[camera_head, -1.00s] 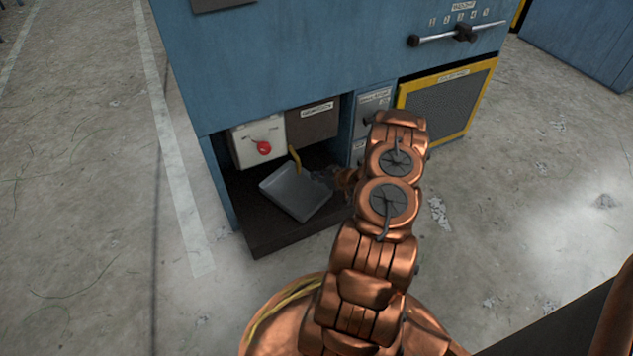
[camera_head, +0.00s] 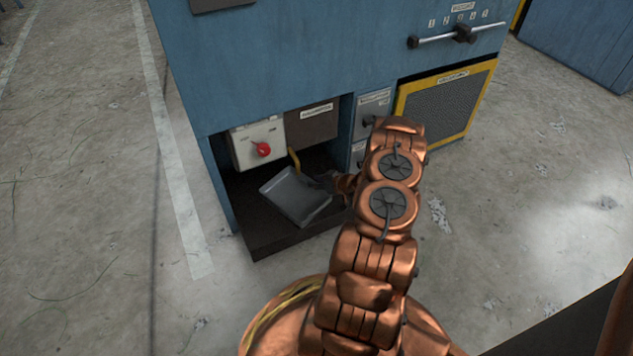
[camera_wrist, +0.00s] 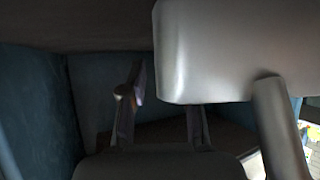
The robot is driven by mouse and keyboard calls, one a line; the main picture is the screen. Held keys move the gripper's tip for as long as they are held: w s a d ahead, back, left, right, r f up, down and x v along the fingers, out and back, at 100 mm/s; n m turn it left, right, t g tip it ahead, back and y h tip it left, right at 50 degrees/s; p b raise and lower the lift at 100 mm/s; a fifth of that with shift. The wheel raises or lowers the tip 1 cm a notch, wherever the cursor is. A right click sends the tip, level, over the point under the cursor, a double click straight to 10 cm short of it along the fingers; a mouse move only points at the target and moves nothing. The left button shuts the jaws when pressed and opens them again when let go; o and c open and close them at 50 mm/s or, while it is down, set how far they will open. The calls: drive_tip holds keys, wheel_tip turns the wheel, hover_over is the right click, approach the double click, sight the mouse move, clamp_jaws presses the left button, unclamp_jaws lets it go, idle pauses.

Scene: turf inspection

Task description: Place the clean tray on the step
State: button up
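The grey, shallow, empty tray (camera_head: 295,196) sits in the low recess of the blue machine, over the dark step (camera_head: 262,234). It looks nearly flat; full contact with the step is hard to judge. My gripper (camera_head: 325,181) is at the tray's right side, partly hidden by my arm. In the wrist view, my gripper (camera_wrist: 160,112) shows two dark fingers spread apart. A smooth grey metal body, apparently the tray (camera_wrist: 225,55), fills the upper right and covers part of the right finger. The left finger stands clear of it.
The blue machine body (camera_head: 290,70) overhangs the recess. A yellow-framed grille (camera_head: 447,100) is to the right.

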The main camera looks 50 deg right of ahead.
drive_tip(key=shift+r, duration=0.15)
drive_tip(key=a+p+v, duration=0.1)
drive_tip(key=p+v, duration=0.3)
drive_tip(key=v, duration=0.8)
drive_tip(key=w+d+r+g+h, duration=0.1)
drive_tip(key=w+r+g+h, duration=0.15)
drive_tip(key=r, duration=0.35)
drive_tip(key=w+d+r+g+h, duration=0.1)
drive_tip(key=w+d+r+g, duration=0.2)
drive_tip(key=r, duration=0.4)
drive_tip(key=a+r+m+g+h, duration=0.15)
drive_tip(key=a+r+g, duration=0.25)
drive_tip(key=a+r, duration=0.75)
drive_tip(key=s+a+r+g+y, duration=0.1)
drive_tip(key=s+a+r, duration=0.3)
drive_tip(key=s+a, duration=0.5)
drive_tip(key=s+a+r+g+y, duration=0.1)
drive_tip(key=s+a+r+g, duration=0.1)
drive_tip(key=s+a+r, duration=0.3)
drive_tip(key=s+a+r+g+y, duration=0.2)
drive_tip(key=s+a+r, duration=0.2)
drive_tip(key=s+a, duration=1)
drive_tip(key=a+n, duration=0.1)
drive_tip(key=a, duration=0.5)
drive_tip(key=shift+a+r+g, duration=0.15)
drive_tip(key=shift+a+g, duration=0.05)
drive_tip(key=shift+g, duration=0.15)
